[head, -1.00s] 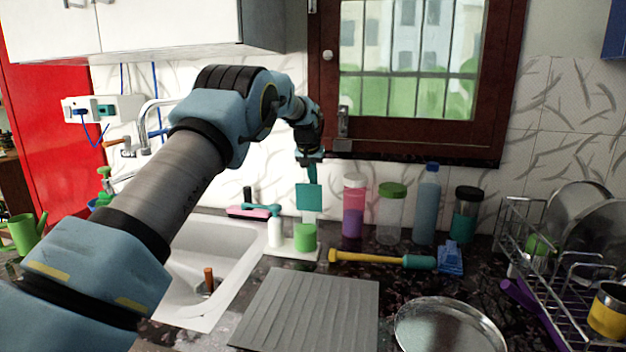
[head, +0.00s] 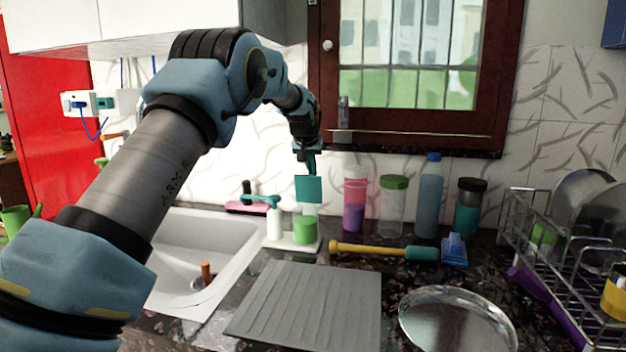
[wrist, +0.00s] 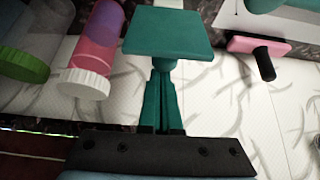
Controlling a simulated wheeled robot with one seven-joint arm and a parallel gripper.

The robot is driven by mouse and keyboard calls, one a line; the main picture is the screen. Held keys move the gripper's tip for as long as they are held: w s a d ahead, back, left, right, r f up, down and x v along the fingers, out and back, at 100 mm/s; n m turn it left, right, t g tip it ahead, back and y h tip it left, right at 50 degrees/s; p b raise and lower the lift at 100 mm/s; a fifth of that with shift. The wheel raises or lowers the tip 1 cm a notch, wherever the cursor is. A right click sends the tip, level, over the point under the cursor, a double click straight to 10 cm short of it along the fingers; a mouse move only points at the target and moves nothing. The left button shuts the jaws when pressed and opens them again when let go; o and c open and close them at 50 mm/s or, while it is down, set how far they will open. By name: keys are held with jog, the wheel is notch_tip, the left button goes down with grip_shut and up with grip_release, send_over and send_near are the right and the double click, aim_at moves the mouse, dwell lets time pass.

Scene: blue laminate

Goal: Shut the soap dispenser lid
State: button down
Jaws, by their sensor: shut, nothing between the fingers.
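The soap dispenser is a white base (head: 284,244) on the counter beside the sink. It carries a white bottle with a teal pump head (head: 274,227) and a round green cup (head: 305,231). A flat teal square lid (head: 308,189) stands upright above the green cup, in front of a pale post. My gripper (head: 311,165) points down just above and behind the lid. In the wrist view my teal gripper fingers (wrist: 160,75) are together and empty, with their tips at the near edge of the lid (wrist: 168,42). Whether they touch it I cannot tell.
A pink container (head: 355,204), a green-capped jar (head: 392,208) and a blue bottle (head: 428,200) stand to the right. A pink brush (head: 247,207) lies behind left.

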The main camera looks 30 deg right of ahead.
aim_at(309, 180)
jog(key=shift+s+a+f+t+h+b, duration=0.25)
jog(key=shift+s+a+t+h+b, duration=0.35)
jog(key=shift+b, duration=2.7)
jog(key=shift+s+a+f+t+h+b, duration=0.2)
jog(key=shift+s+a+t+h+b, duration=0.4)
jog(key=shift+b, duration=2.65)
jog(key=s+a+t+h+b, duration=0.1)
jog(key=b, duration=0.4)
jog(key=s+t+h+b, duration=0.1)
jog(key=b, duration=0.5)
jog(key=shift+a+f, duration=0.25)
jog(key=shift+a, duration=0.1)
jog(key=s+a+f+t+h+b, duration=0.1)
jog(key=b, duration=0.6)
jog(key=s+a+f+t+h+b, duration=0.1)
jog(key=t+b, duration=0.1)
jog(key=b, duration=0.6)
jog(key=shift+s+h, duration=0.2)
jog(key=shift+h, duration=0.2)
jog(key=s+a+f+t+h+b, duration=0.1)
jog(key=a+f+t+h+b, duration=0.1)
jog(key=b, duration=1)
jog(key=shift+s+t, duration=0.3)
jog(key=shift+s, duration=0.1)
jog(key=shift+f+b, duration=0.1)
jog(key=shift+b, duration=0.3)
